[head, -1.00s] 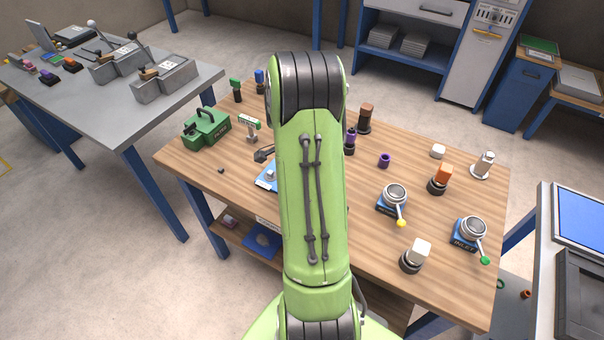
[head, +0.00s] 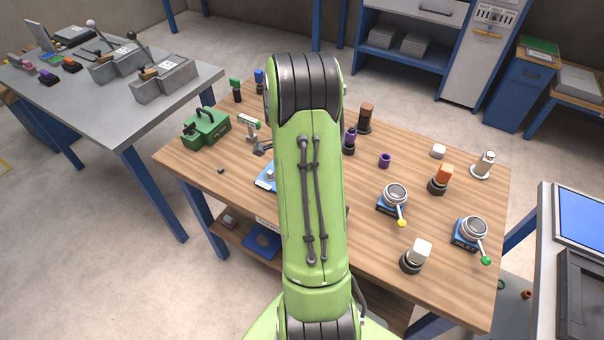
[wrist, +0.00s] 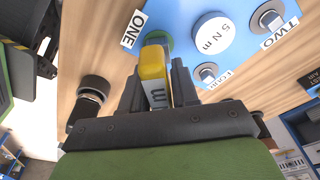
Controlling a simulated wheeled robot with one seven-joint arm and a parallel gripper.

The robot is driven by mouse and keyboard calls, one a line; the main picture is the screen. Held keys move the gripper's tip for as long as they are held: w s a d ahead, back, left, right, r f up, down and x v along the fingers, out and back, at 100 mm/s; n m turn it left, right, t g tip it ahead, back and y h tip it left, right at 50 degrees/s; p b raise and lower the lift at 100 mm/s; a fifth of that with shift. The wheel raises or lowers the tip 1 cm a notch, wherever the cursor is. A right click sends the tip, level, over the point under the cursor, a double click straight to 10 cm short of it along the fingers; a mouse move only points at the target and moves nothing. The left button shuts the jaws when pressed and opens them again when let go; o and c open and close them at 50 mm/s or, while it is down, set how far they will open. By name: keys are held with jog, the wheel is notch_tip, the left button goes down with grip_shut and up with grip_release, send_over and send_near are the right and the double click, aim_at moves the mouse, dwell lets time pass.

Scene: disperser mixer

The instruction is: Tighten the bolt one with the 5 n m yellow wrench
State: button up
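In the wrist view, my gripper (wrist: 157,88) is shut on the yellow wrench (wrist: 153,62), with a dark finger on each side of it. The wrench's far end overlaps a green round spot (wrist: 158,40) beside the ONE label (wrist: 134,29). Bolt one itself is not clearly visible there, and I cannot tell whether the wrench is seated on it. The blue plate (wrist: 236,60) carries a round 5 N m marking (wrist: 212,36). In the head view, the plate (head: 266,177) shows partly, and my arm hides the gripper and wrench.
Bolt two (wrist: 268,18) and bolt four (wrist: 206,72) stand on the plate. The front left tabletop is mostly clear.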

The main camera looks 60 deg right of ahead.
grip_shut()
jog(key=shift+r+p, duration=2.1)
jog(key=shift+r, duration=0.95)
